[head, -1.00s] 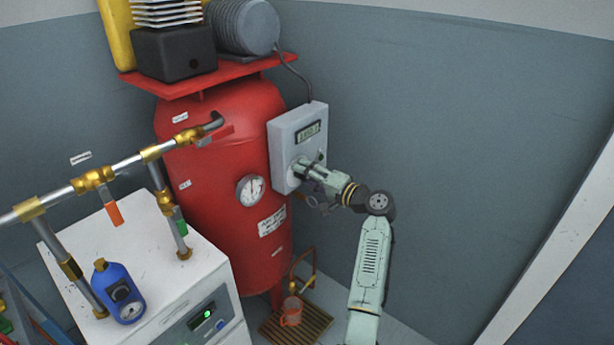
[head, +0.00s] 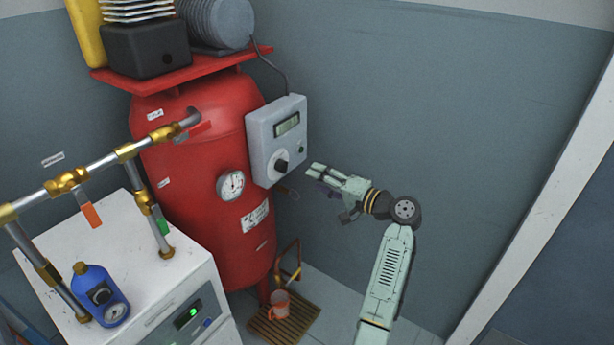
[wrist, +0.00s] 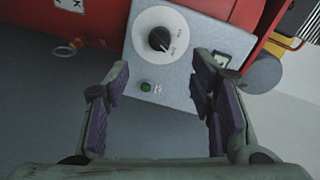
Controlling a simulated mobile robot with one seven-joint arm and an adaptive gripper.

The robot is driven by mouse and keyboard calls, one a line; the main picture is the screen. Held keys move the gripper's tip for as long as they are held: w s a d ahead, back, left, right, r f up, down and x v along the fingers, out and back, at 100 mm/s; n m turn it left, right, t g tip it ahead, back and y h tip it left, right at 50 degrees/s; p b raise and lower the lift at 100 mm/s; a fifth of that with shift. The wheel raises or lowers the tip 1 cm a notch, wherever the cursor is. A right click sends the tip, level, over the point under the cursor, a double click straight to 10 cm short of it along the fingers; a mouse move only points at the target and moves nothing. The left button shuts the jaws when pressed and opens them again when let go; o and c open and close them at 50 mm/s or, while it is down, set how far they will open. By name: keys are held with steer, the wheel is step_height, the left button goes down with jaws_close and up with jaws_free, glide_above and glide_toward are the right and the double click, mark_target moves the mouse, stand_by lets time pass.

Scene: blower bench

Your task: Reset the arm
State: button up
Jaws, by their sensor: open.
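My gripper (head: 318,178) is open and empty in the head view, just to the right of the grey control box on the red tank and apart from it. In the wrist view its two purple-padded fingers (wrist: 162,105) stand wide apart with nothing between them. The control box (head: 262,133) carries a display, a black knob (head: 281,167) on a pale dial and a small green button. In the wrist view the knob (wrist: 159,39) shows beyond the fingertips, with the green button (wrist: 146,87) below it.
The red tank (head: 195,160) with a gauge (head: 231,185) stands left of my arm. A white cabinet (head: 130,265) with pipes and a blue bottle (head: 101,295) is further left. The room right of my arm is clear.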

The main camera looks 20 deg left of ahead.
steer(key=shift+s+d, duration=0.15)
steer(key=shift+d, duration=0.2)
